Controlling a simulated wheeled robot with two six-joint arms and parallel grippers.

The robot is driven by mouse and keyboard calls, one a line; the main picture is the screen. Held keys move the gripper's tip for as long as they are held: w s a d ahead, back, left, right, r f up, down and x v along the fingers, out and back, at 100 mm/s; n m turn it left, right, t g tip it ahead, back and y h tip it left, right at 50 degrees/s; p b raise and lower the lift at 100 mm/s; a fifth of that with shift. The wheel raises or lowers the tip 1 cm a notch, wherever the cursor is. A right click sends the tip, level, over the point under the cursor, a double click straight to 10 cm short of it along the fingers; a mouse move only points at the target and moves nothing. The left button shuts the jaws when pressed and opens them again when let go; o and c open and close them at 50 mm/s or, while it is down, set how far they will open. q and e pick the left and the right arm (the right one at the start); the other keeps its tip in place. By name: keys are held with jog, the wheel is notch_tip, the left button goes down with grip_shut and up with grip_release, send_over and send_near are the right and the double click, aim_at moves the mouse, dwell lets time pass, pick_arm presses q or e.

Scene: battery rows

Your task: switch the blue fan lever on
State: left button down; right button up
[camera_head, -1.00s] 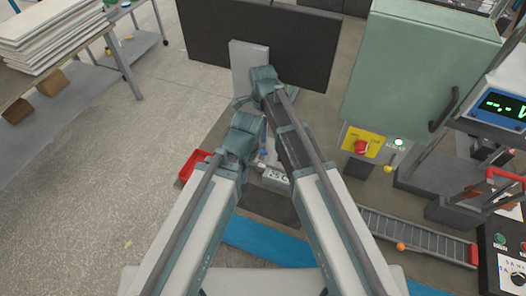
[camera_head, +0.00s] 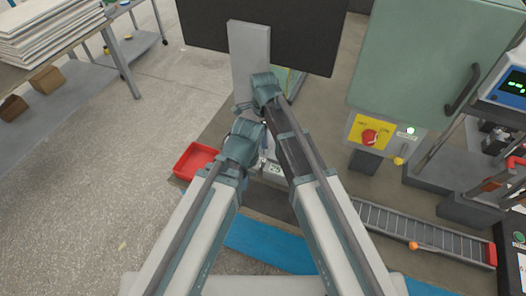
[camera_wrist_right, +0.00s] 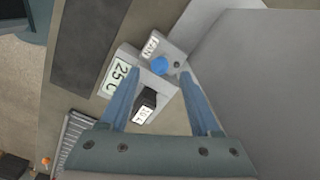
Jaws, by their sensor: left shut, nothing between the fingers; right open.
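In the right wrist view, a grey box with a FAN label carries a round blue part (camera_wrist_right: 159,65), which looks like the fan lever seen end-on. Its on or off position cannot be told. My right gripper (camera_wrist_right: 157,77) is open, with its two blue fingers spread on either side of the blue part; contact cannot be made out. A 25 C sign (camera_wrist_right: 120,77) is beside the left finger. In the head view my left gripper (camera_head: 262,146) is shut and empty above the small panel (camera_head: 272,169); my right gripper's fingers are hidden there.
A black knob block (camera_wrist_right: 146,103) sits between the right fingers, nearer the palm. In the head view, a red tray (camera_head: 194,161) is at left, a green cabinet (camera_head: 420,60) with a red button (camera_head: 369,137) at right, and a roller conveyor (camera_head: 420,232) at lower right.

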notch_tip(320, 180, down, 6)
jog(key=b, duration=0.4)
jog(key=shift+r, duration=0.25)
grip_shut()
dwell(1.1)
